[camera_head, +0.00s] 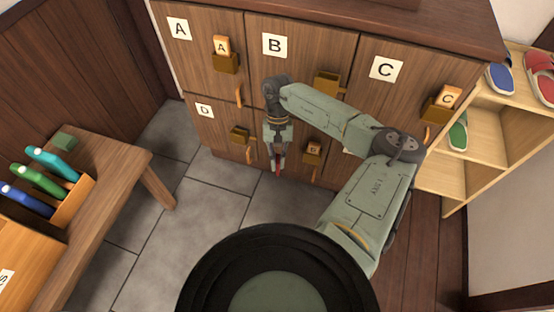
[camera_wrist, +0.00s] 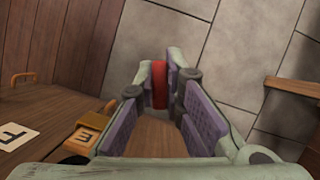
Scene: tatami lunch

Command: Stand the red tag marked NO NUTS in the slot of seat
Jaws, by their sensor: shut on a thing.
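My gripper (camera_head: 276,168) points down in front of the locker cabinet, in the middle of the head view. It is shut on a slim red piece, seen small in the head view. In the wrist view the red tag (camera_wrist: 159,84) stands between the fingertips of my gripper (camera_wrist: 160,88); no marking on it can be read. A seat with a slot is not seen. The cabinet doors carry small wooden slot holders. Those at A (camera_head: 225,62) and C (camera_head: 441,107) hold lettered wooden tags; the one below B (camera_head: 327,84) shows no tag.
A lower holder with a wooden tag (camera_head: 314,150) is just right of my gripper. A wooden bench (camera_head: 105,165) and a box with blue and green items stand left. A shelf (camera_head: 490,130) with shoes is right. The tiled floor (camera_head: 205,215) between is clear.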

